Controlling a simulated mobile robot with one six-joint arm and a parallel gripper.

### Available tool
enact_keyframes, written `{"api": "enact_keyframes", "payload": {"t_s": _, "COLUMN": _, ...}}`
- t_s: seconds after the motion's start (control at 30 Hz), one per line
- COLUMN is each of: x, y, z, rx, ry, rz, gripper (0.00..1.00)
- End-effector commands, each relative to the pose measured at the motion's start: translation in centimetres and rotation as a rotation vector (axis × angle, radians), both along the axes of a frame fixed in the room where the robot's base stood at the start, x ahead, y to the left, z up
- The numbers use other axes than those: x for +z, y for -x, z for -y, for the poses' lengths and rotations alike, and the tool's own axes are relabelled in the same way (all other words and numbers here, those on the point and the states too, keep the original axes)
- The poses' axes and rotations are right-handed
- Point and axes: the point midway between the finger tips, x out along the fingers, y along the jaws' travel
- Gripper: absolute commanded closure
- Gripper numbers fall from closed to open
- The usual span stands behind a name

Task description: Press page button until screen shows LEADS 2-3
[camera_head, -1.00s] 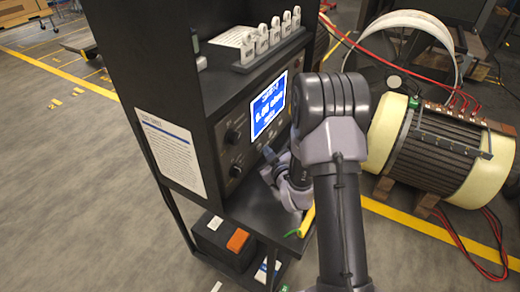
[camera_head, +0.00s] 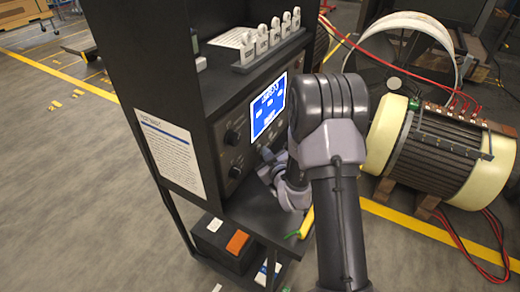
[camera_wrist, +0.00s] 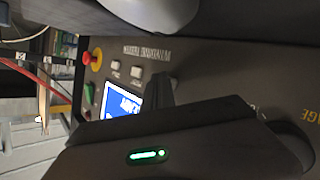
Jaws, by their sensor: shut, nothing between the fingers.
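The instrument screen (camera_head: 268,105) is lit blue with white text and several small white boxes. Its heading is small and slanted but seems to read LEADS 2-3. The screen also shows in the wrist view (camera_wrist: 122,104), partly covered by my gripper. My gripper (camera_head: 266,156) is shut and empty, with its tips at the panel just below the screen. In the wrist view its dark fingers (camera_wrist: 160,92) reach toward the panel. Two pale buttons (camera_wrist: 126,69) show there. I cannot tell which button is the page button, or whether the tips touch one.
A rack of white clips (camera_head: 270,40) stands on the shelf above the panel. A motor (camera_head: 440,150) with red cables sits to the right. A red knob (camera_wrist: 96,57) is on the panel. Open floor (camera_head: 60,190) lies to the left.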

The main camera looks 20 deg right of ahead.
Motion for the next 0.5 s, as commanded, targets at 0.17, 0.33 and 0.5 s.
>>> {"api": "enact_keyframes", "payload": {"t_s": 0.17, "x": 0.04, "y": -0.01, "z": -0.01, "rx": 0.000, "ry": 0.000, "rz": 0.001, "gripper": 1.00}}
{"api": "enact_keyframes", "payload": {"t_s": 0.33, "x": 0.01, "y": 0.14, "z": 0.18, "rx": 0.000, "ry": 0.000, "rz": 0.001, "gripper": 1.00}}
{"api": "enact_keyframes", "payload": {"t_s": 0.5, "x": -0.13, "y": 0.87, "z": 0.71, "rx": 0.000, "ry": 0.000, "rz": 0.001, "gripper": 1.00}}
